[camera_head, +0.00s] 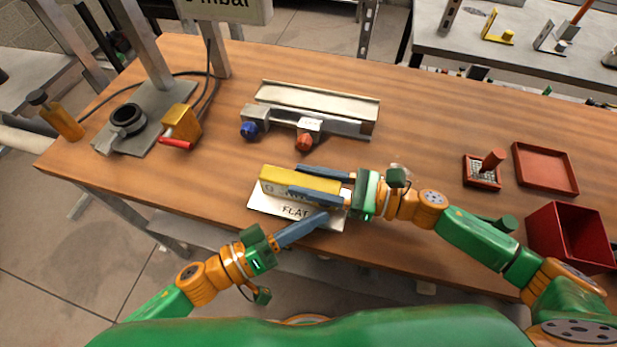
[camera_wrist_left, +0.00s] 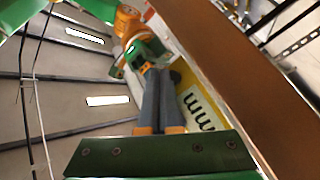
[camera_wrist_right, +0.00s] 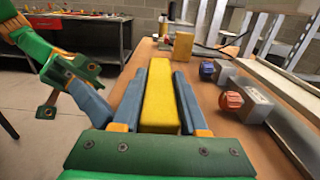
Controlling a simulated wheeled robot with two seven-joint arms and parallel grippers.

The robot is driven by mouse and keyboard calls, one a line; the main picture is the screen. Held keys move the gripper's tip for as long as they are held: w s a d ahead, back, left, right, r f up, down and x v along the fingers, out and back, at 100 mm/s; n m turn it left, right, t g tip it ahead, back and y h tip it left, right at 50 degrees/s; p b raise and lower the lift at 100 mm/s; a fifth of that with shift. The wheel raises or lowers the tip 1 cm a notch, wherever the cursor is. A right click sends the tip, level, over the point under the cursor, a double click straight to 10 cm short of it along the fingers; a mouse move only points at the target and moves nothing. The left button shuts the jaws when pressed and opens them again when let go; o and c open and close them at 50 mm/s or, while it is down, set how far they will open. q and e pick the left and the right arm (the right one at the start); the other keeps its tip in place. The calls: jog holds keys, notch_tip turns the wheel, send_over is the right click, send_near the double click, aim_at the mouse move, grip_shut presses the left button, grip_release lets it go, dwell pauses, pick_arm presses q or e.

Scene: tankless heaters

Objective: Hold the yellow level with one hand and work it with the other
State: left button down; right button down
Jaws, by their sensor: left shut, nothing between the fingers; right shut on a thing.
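The yellow level (camera_head: 285,180) is a long yellow block with a pale marked face, at or just above the white plate marked FLAT (camera_head: 265,213). My right gripper (camera_head: 310,182) is shut on the level, with one finger along each long side. In the right wrist view the level (camera_wrist_right: 160,95) lies lengthwise between the fingers. My left gripper (camera_head: 324,217) is shut and empty, its fingertips over the plate's near right part, in front of the level. In the left wrist view the level (camera_wrist_left: 200,100) shows its white label beside my closed fingers (camera_wrist_left: 160,78). Contact there is unclear.
A metal rail fixture (camera_head: 330,105) with a blue knob (camera_head: 249,130) and a red knob (camera_head: 304,141) stands behind the level. A grey stand (camera_head: 150,110) with a yellow block is at left. A red bin (camera_head: 570,238) and red trays (camera_head: 545,168) are at right.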

pick_arm(q)
jog(key=s+a, duration=0.2)
jog(key=s, duration=0.3)
jog(key=shift+s, duration=0.35)
pick_arm(e)
jog(key=shift+c, duration=1.8)
grip_release()
